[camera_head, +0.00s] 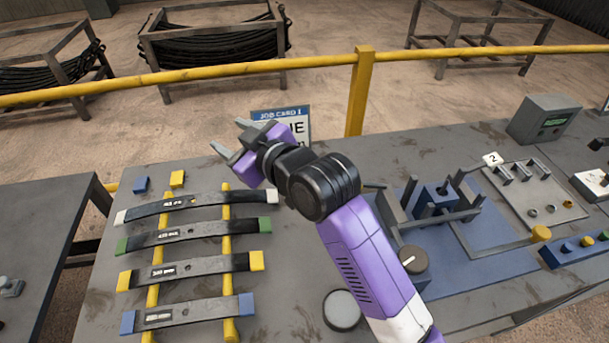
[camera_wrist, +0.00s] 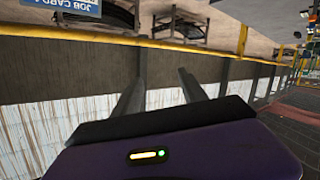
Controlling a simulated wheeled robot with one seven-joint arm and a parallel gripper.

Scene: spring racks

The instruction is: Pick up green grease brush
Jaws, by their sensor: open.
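I cannot make out a green grease brush in either view; my arm hides part of the workbench (camera_head: 290,325). My gripper (camera_head: 231,138) is raised over the back part of the bench, in front of the job card, with its two fingers apart and nothing between them. In the wrist view the fingers (camera_wrist: 161,63) also stand apart and empty, facing the yellow rail and the floor beyond.
Leaf springs with coloured ends, such as the green-ended one (camera_head: 195,234), lie across two yellow bars at left. A job card (camera_head: 293,118) stands behind my gripper. A blue fixture (camera_head: 437,195) and a control box (camera_head: 543,118) are at right. A yellow rail (camera_head: 310,62) runs behind.

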